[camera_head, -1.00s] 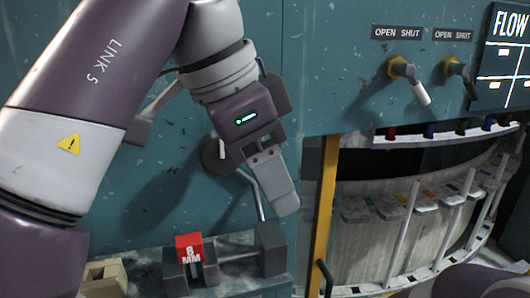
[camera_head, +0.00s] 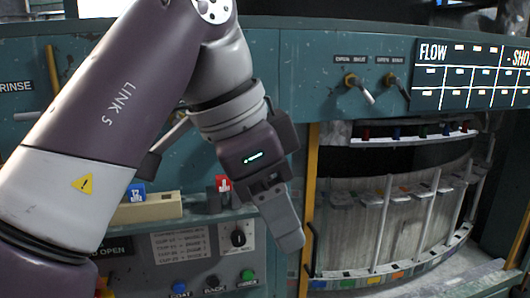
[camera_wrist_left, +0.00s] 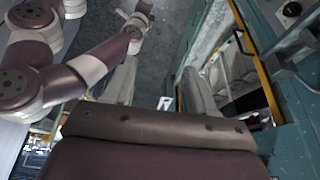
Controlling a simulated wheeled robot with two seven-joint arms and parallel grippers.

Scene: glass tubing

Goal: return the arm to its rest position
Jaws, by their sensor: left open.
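My left arm comes in from the left in the head view, bent at the elbow and pointing down. Its left gripper (camera_head: 288,238) hangs in front of the teal cabinet, right of the red block, with no object seen in it. In the left wrist view the two fingers (camera_wrist_left: 160,88) are spread apart with nothing held between them. Another purple and white arm (camera_wrist_left: 90,65), which looks like my right one, shows at upper left there. Its far end is too small to read.
Valve levers (camera_head: 360,88), a FLOW board (camera_head: 470,75) and a curved rack (camera_head: 390,220) stand right. A button panel (camera_head: 205,262) lies below.

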